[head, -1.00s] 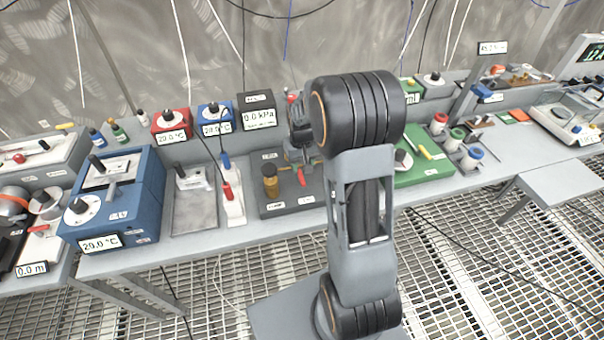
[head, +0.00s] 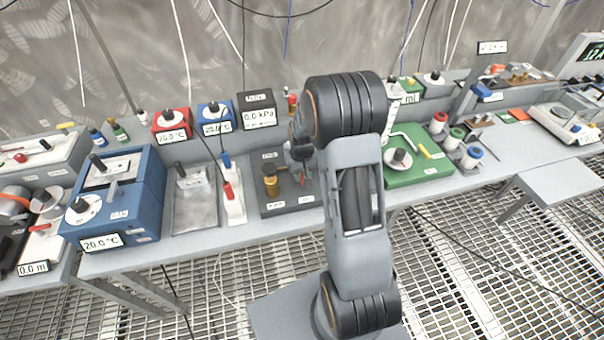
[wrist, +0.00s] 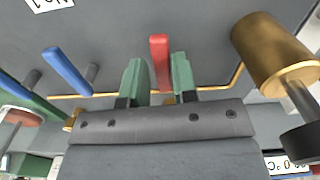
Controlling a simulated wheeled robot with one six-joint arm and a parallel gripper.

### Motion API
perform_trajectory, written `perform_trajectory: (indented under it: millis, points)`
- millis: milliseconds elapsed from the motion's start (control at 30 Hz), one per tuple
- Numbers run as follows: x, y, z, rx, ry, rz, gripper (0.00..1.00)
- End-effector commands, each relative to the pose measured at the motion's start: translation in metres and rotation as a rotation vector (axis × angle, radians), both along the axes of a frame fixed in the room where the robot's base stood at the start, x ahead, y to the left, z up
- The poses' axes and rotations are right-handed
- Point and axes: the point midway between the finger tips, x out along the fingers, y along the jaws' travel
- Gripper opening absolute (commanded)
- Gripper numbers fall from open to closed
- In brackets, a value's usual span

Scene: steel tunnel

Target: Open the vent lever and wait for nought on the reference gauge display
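In the wrist view a red lever (wrist: 159,62) stands between the two green fingers of my gripper (wrist: 157,82). Narrow gaps show beside it, so the fingers look open around it rather than shut on it. A blue lever (wrist: 67,72) lies to the left, and a brass cylinder (wrist: 272,52) to the right. The labels do not show which lever is the vent. In the head view the brass cylinder (head: 271,182) stands on a dark plate (head: 285,204); my arm covers the plate's right part. A black gauge box (head: 257,98) behind it has a display (head: 260,117) reading 0.0 kPa.
Left of the plate are a white strip with red and blue handles (head: 231,200), a grey tray (head: 194,208) and a blue box (head: 117,195). A green board (head: 420,170) is on the right. Red (head: 171,124) and blue (head: 214,117) instruments stand behind.

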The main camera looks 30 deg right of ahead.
Motion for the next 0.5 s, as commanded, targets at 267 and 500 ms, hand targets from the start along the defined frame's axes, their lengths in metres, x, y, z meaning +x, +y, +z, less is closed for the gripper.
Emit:
perform_trajectory:
  millis: [267,500]
  points:
    - [0.0002,0.0000,0.0003,0.000,-0.001,0.000,0.00]
    - [0.0010,0.0021,-0.0009,0.000,-0.002,-0.067,0.00]
